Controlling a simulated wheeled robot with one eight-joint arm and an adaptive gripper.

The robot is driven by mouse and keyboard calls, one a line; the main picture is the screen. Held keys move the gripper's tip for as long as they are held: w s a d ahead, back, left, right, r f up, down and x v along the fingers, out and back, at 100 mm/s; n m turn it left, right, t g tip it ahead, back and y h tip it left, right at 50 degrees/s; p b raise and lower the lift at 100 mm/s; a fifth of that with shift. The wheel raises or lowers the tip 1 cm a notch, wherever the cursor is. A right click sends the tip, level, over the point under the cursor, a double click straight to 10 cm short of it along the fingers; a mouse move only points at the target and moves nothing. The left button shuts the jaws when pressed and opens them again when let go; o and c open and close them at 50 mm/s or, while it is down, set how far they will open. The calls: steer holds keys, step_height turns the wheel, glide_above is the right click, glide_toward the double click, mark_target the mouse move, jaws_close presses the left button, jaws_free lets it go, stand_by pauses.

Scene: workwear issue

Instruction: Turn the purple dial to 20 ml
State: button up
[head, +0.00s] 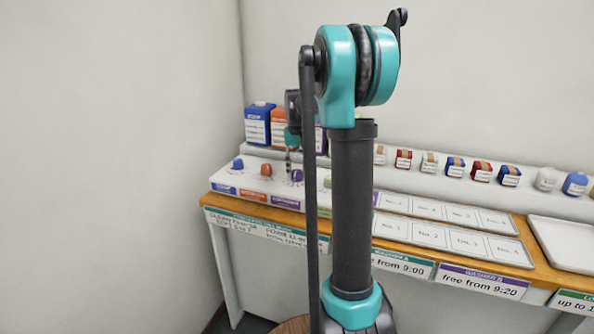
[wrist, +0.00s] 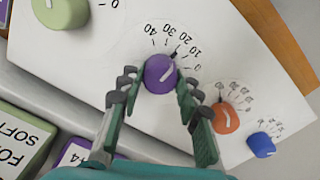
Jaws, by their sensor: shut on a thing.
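The purple dial (wrist: 159,75) sits on a white panel in the middle of the wrist view, between the two fingers of my gripper (wrist: 154,88), which is shut on it.
An orange dial (wrist: 226,119) and a blue dial (wrist: 261,145) lie to the right, close to one finger. A green dial (wrist: 60,10) is at the upper left. Containers, including a blue one (head: 258,123), stand behind the panel. A white tray (head: 562,242) is at the far right.

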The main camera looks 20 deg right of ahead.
mark_target(297, 171)
steer(key=shift+n, duration=0.3)
steer(key=o, duration=1.2)
steer(key=shift+c, duration=0.2)
steer(key=shift+r, duration=0.1)
step_height(297, 171, up, 12)
